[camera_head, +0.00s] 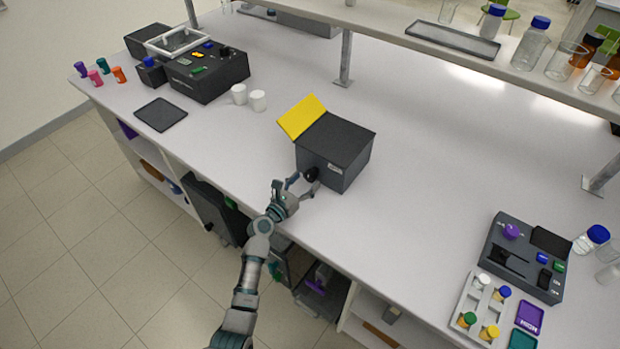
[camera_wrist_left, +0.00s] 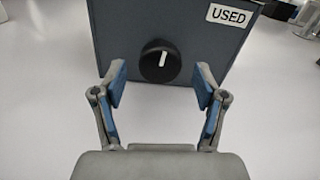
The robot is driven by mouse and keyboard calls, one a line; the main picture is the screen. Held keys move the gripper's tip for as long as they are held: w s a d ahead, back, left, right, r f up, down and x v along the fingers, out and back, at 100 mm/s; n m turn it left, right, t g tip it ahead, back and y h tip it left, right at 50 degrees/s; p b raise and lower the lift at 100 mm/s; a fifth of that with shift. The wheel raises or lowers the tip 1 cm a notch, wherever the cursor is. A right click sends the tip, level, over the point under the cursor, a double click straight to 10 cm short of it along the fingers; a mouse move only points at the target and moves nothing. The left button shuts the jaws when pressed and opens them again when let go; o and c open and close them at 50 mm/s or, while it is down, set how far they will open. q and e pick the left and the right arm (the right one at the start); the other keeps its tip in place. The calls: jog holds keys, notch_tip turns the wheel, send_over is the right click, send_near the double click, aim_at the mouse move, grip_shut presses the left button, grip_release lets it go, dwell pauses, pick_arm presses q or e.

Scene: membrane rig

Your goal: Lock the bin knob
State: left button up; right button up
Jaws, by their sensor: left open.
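The bin (camera_head: 330,160) is a dark grey box in the middle of the bench, with a yellow flap (camera_head: 302,117) on its left side. Its front carries a white label reading USED (camera_wrist_left: 231,15). The bin knob (camera_head: 311,174) is black and round, and in the left wrist view the knob (camera_wrist_left: 160,61) shows a white mark pointing straight up. My left gripper (camera_head: 304,186) is open in front of the knob. In the left wrist view its fingers (camera_wrist_left: 160,88) stand one on each side, apart from the knob. My right gripper is not in view.
A dark device (camera_head: 206,73), two white cups (camera_head: 248,97) and a black pad (camera_head: 160,114) are at the left. Another device (camera_head: 523,257) and a vial rack (camera_head: 480,309) stand at the right. A shelf with bottles runs along the back. The bench beside the bin is clear.

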pick_arm(q)
jog(key=shift+x, duration=1.4)
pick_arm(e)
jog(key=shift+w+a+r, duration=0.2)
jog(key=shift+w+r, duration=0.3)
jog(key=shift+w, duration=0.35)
pick_arm(q)
jog(key=c, duration=1.2)
jog(key=shift+o, duration=0.2)
